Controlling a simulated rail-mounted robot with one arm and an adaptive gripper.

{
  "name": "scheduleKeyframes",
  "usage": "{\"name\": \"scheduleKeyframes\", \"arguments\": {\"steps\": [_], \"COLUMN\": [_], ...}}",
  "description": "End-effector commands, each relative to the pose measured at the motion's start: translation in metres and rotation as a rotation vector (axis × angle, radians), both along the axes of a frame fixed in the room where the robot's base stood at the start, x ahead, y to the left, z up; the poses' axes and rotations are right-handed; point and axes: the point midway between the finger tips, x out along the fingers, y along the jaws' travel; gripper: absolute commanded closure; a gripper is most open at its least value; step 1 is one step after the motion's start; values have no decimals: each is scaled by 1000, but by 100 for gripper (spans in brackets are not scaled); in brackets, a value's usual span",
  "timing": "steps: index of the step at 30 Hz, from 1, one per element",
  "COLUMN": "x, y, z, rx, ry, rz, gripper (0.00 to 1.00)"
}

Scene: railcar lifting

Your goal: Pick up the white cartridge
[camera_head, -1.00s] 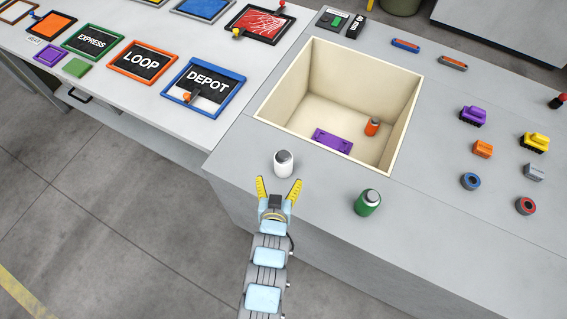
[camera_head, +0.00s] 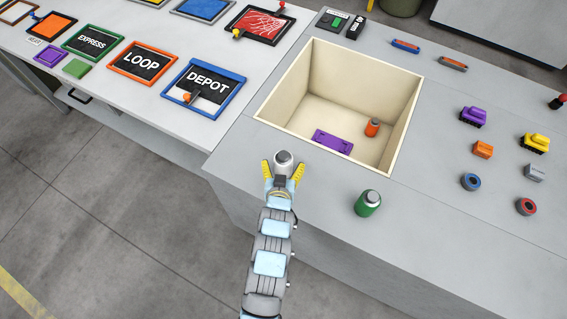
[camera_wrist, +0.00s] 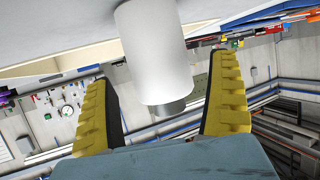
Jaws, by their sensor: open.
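The white cartridge (camera_head: 283,158) stands on the grey counter just in front of the open box, its grey cap up. My gripper (camera_head: 284,170) is open, with its yellow fingers on either side of the cartridge. In the wrist view the white cartridge (camera_wrist: 157,50) sits between the two spread fingers of my gripper (camera_wrist: 167,105), with visible gaps on both sides. The cartridge's lower part is partly hidden by my gripper in the head view.
A green cartridge (camera_head: 368,203) stands to the right. Small coloured parts lie farther right. A white table with framed signs, including DEPOT (camera_head: 205,88), is at the left.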

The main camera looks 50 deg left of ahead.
Motion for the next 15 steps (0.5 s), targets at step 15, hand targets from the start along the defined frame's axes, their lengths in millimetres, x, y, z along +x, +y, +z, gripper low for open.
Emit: {"name": "scheduleKeyframes", "arguments": {"steps": [15], "x": [14], "y": [13], "z": [-7], "rx": [1], "ry": [-1], "rz": [0], "gripper": [23]}}
